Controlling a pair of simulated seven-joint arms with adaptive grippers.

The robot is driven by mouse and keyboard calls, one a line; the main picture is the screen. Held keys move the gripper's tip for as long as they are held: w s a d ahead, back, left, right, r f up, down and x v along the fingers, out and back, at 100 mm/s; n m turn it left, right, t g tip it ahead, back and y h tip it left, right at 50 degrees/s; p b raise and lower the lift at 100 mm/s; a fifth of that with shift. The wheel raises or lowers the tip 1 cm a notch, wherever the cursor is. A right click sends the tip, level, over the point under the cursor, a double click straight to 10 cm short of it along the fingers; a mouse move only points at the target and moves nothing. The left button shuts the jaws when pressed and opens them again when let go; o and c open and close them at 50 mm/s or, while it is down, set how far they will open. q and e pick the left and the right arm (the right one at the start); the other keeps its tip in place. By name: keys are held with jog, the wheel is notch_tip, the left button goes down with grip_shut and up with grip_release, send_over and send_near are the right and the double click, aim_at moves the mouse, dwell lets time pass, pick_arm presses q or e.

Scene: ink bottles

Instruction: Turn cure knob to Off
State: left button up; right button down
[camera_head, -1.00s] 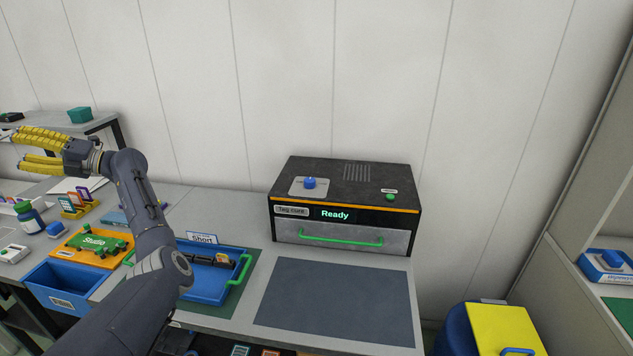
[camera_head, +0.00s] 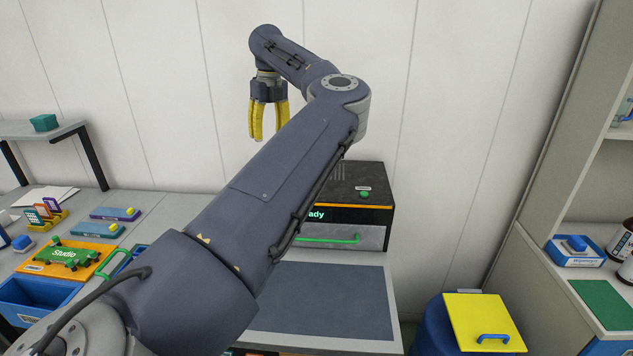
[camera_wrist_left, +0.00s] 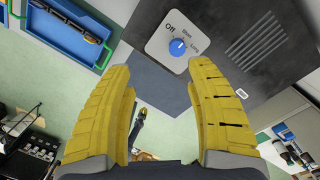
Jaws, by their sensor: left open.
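The cure box (camera_head: 372,240) is black with an orange edge and a green-handled drawer; my left arm covers its left part, including the knob, in the head view. In the left wrist view the blue cure knob (camera_wrist_left: 178,47) sits on a light plate (camera_wrist_left: 163,44) marked Off, Short and Long. I cannot tell surely which mark its pointer faces. My left gripper (camera_head: 266,132) hangs with yellow fingers downward above the box area. It is open and empty, with the knob beyond its fingertips (camera_wrist_left: 160,72), apart from them. My right gripper is not in view.
A dark mat (camera_head: 325,300) lies clear in front of the box. A yellow-lidded bin (camera_head: 483,320) stands at right. An orange Studio tray (camera_head: 65,256) and blue bins are at left. A blue tray (camera_wrist_left: 70,25) shows in the wrist view.

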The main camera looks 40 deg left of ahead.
pick_arm(q)
jog(key=shift+t+h, duration=0.3)
jog(key=f, duration=0.5)
jog(key=w+d+f, duration=0.1)
jog(key=f, duration=0.5)
jog(key=w+d+f, duration=0.1)
jog(key=f, duration=0.4)
jog(key=shift+w+d+f, duration=0.1)
jog(key=shift+d+f, duration=0.05)
jog(key=shift+f, duration=0.15)
jog(key=shift+o, duration=0.2)
grip_shut()
